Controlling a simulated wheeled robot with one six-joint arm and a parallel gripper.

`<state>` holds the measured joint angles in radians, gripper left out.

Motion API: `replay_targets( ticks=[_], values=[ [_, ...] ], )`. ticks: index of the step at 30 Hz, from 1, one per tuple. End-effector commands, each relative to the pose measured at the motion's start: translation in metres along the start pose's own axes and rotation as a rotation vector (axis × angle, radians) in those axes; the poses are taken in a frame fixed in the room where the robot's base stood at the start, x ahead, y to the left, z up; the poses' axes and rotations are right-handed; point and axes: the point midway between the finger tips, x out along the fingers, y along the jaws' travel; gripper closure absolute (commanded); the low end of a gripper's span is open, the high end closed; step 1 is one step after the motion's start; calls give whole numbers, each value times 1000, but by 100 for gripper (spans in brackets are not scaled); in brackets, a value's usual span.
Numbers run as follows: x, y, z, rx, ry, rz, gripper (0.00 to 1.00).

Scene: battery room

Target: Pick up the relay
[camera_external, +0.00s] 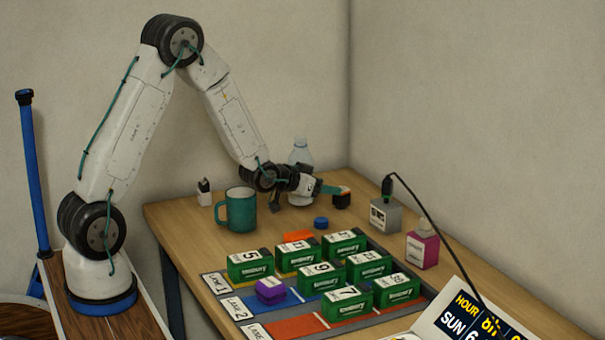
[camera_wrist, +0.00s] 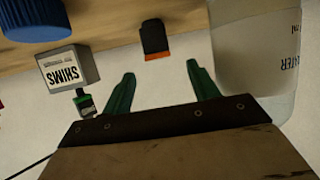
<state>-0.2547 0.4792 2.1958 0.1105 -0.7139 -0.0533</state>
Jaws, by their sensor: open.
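A small dark block with an orange-red top, which looks like the relay (camera_external: 341,201), stands on the wooden table at the far side. It also shows in the wrist view (camera_wrist: 154,38), ahead of and roughly between the two green fingers. My gripper (camera_external: 330,190) is low over the table, reaching sideways just left of the block. In the wrist view my gripper (camera_wrist: 160,70) is open, with nothing between its fingertips. The block appears upside down there and a little beyond the tips. Whether a finger touches it cannot be told from the external view.
A clear bottle (camera_external: 301,150) stands close behind my gripper and shows near the right finger (camera_wrist: 255,50). A grey SHIMS box (camera_external: 385,217) with a cable stands right. A blue cap (camera_external: 321,223), teal mug (camera_external: 240,212) and several green batteries on a lane mat stand nearer.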

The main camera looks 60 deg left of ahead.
Motion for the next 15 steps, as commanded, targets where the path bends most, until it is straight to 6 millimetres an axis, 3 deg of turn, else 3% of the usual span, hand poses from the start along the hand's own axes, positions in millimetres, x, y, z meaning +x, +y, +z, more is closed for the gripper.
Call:
replay_targets(
  ticks=[9,15],
  values=[
    [44,1,6,-1,-1,0,40],
    [53,1,6,-1,-2,0,40]
  ],
)
